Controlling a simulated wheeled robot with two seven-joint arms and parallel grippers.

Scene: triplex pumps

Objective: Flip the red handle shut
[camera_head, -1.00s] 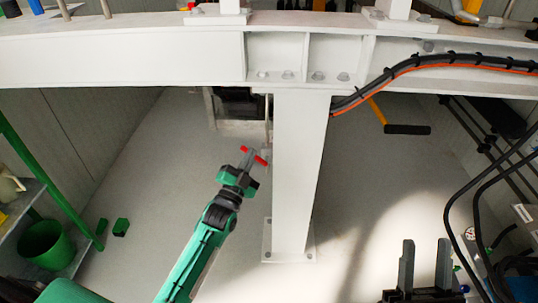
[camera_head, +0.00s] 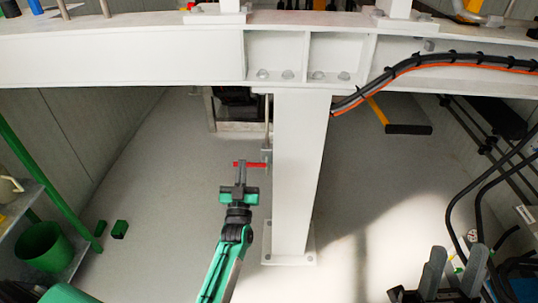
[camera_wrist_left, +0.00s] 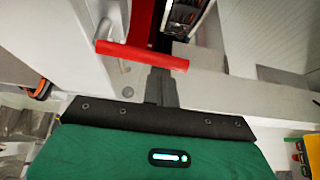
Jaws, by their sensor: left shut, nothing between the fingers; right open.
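The red handle (camera_head: 255,164) lies level in the head view, at the left side of the white post. Its right end meets a small grey valve body (camera_head: 266,154) on a thin vertical pipe. My left gripper (camera_head: 241,165) is shut and empty, its fingertips pointing up and overlapping the handle near its left end. In the left wrist view the red handle (camera_wrist_left: 140,55) runs across the picture, and the shut finger tips (camera_wrist_left: 160,75) are at its right part; I cannot tell whether they touch. My right gripper (camera_head: 456,258) is open and empty at the lower right.
The white post (camera_head: 300,180) stands right beside the handle, under a broad white beam (camera_head: 120,55). Black cables (camera_head: 440,62) hang along the beam at right. A green bucket (camera_head: 43,246) stands at far left.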

